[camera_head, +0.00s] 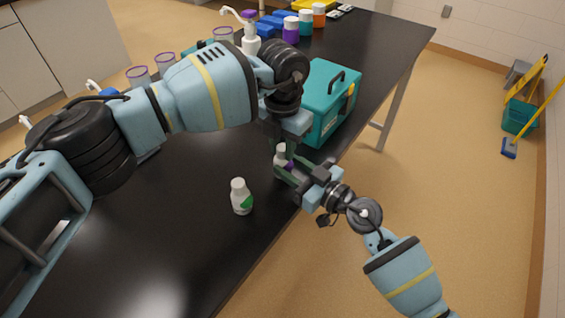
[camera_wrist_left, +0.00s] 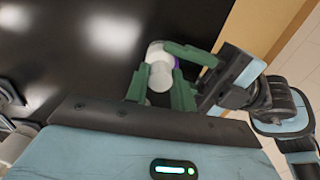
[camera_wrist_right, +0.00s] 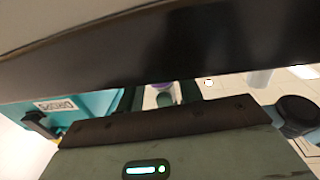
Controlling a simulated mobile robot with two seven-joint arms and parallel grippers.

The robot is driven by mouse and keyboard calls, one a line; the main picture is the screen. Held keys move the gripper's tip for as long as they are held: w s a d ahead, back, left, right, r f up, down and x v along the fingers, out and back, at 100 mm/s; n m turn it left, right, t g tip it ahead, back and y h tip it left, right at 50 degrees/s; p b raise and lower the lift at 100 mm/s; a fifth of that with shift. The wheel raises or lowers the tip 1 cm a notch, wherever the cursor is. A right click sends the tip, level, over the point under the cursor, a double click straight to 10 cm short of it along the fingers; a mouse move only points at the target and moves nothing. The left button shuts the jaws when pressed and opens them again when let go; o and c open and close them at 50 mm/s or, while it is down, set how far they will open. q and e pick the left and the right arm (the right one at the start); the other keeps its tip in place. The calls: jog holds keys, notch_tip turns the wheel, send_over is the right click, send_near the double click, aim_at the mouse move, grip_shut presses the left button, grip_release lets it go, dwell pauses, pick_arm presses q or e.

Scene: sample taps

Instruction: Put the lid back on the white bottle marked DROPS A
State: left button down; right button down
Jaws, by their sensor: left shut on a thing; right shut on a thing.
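A small white bottle with a purple label (camera_head: 288,166) is in my right gripper (camera_head: 286,171), which is shut on it near the table's right edge. It shows partly in the right wrist view (camera_wrist_right: 163,88). My left gripper (camera_head: 281,146) points down just above, shut on a white lid (camera_wrist_left: 160,76) at the bottle's top. Whether the lid is seated or just over the neck cannot be told. The bottle's lettering is not readable. A second white bottle with a green label (camera_head: 241,198) stands upright on the table nearby, with a white top.
A teal box (camera_head: 320,115) with a dark handle stands behind the grippers; its label (camera_wrist_right: 55,104) shows in the right wrist view. Pump bottles, cups and coloured-capped jars (camera_head: 290,30) stand farther back. The black table (camera_head: 180,230) is clear at the front.

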pick_arm(q)
jog(key=c, duration=1.1)
grip_release()
notch_tip(320, 180, up, 12)
pick_arm(e)
jog(key=c, duration=0.9)
grip_release()
jog(key=shift+o, duration=0.2)
pick_arm(q)
jog(key=shift+s+r+p, duration=0.1)
jog(key=shift+r+p, duration=0.45)
jog(key=shift+r, duration=0.85)
pick_arm(e)
jog(key=v, duration=0.8)
